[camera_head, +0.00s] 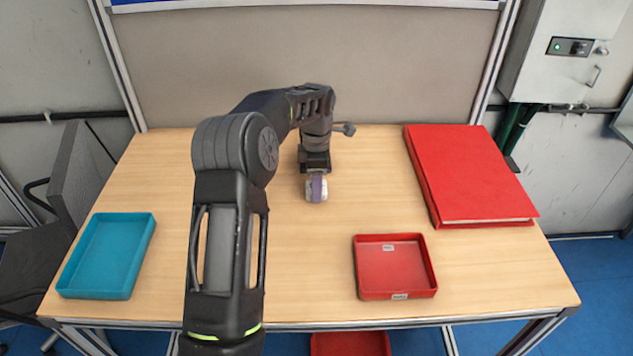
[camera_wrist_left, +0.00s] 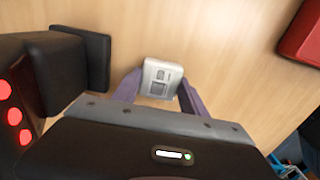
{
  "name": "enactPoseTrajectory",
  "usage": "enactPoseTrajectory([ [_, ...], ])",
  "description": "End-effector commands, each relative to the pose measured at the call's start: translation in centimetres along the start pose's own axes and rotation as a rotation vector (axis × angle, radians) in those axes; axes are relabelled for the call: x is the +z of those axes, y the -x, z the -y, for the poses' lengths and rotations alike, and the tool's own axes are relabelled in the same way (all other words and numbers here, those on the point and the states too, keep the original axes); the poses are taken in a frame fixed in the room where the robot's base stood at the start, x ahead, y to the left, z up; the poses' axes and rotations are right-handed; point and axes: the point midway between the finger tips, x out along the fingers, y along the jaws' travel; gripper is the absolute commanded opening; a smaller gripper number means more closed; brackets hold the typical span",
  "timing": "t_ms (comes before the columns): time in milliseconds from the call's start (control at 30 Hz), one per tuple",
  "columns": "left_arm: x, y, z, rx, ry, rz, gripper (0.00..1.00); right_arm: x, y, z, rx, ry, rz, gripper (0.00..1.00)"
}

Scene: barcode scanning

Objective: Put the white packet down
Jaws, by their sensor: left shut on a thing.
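My left gripper (camera_head: 316,188) is over the middle of the wooden table, its fingers pointing down. It is shut on the white packet (camera_head: 323,186), of which only a small part shows beside the finger in the head view. In the left wrist view the packet (camera_wrist_left: 160,75) sits between the two purple fingers (camera_wrist_left: 158,93), with a grey printed label on its face. I cannot tell whether the packet touches the table. My right gripper is in neither view.
A red tray (camera_head: 429,262) stands at the right front of the table (camera_head: 300,275) and a teal tray (camera_head: 127,288) at the left front. A big red binder (camera_head: 468,175) lies at the right back. The wood around the gripper is bare. A grey panel (camera_head: 300,55) closes the back.

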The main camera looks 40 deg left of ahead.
Motion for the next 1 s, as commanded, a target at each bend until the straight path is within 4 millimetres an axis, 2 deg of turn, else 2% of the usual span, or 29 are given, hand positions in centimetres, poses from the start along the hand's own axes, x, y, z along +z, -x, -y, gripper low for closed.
enactPoseTrajectory([
  [300, 0.1, -0.3, 0.0, 0.001, -0.001, 0.000, 0.03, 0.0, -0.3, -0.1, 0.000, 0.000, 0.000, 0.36],
  [333, 0.1, -0.2, 0.0, 0.001, -0.001, 0.001, 0.53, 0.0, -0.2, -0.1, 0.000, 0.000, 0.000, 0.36],
  [567, 0.0, -0.2, 0.0, 0.000, -0.001, 0.001, 0.72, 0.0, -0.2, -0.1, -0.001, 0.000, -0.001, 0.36],
  [833, 0.0, -0.1, 0.0, 0.001, -0.001, 0.001, 0.72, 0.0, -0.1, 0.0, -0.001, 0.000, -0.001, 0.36],
  [1000, 0.1, 0.8, -0.1, 0.003, -0.001, 0.001, 0.72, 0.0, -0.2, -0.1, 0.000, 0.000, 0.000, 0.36],
])
